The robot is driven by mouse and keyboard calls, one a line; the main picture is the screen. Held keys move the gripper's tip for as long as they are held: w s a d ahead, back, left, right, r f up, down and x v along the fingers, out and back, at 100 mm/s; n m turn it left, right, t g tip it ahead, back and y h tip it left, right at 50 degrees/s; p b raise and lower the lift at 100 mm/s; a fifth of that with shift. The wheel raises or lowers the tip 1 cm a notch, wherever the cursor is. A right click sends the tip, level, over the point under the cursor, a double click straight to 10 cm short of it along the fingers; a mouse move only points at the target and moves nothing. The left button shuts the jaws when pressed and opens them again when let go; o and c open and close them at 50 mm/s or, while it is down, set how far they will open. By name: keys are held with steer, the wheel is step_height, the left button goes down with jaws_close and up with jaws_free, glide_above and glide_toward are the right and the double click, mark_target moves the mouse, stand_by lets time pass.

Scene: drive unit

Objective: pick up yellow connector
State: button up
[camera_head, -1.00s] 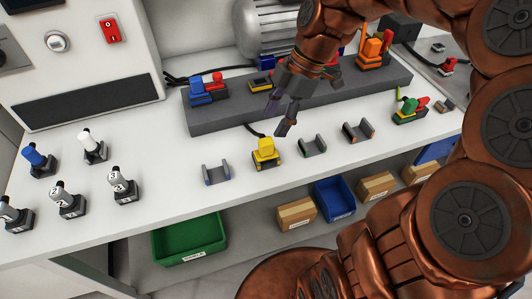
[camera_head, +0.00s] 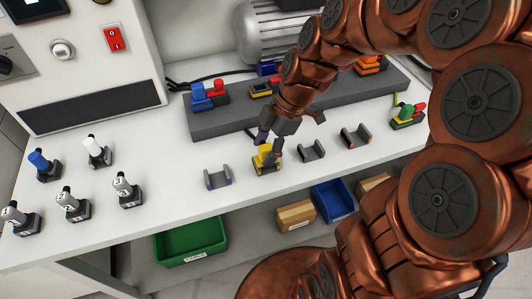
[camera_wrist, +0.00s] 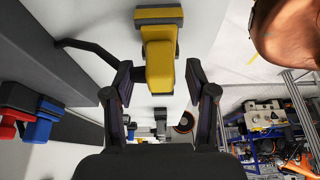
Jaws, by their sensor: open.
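The yellow connector (camera_head: 263,158) stands on the white bench top, near its front edge, in the head view. It has a black cable at its back. My gripper (camera_head: 269,147) is just above it, pointing down, with a finger on either side of its upper part in that view. In the wrist view the yellow connector (camera_wrist: 160,65) lies between and beyond the two open fingers of my gripper (camera_wrist: 160,85). The fingers partly cover the connector in the head view.
Grey empty cradles stand close by: one to the left (camera_head: 217,178), two to the right (camera_head: 311,150) (camera_head: 355,135). A grey raised block (camera_head: 225,122) with blue and red connectors (camera_head: 208,93) lies behind. Several switches stand at left. A green bin (camera_head: 190,240) sits below the bench.

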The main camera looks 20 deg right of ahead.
steer(key=shift+c, duration=0.4)
jaws_close()
steer(key=shift+r, duration=0.1)
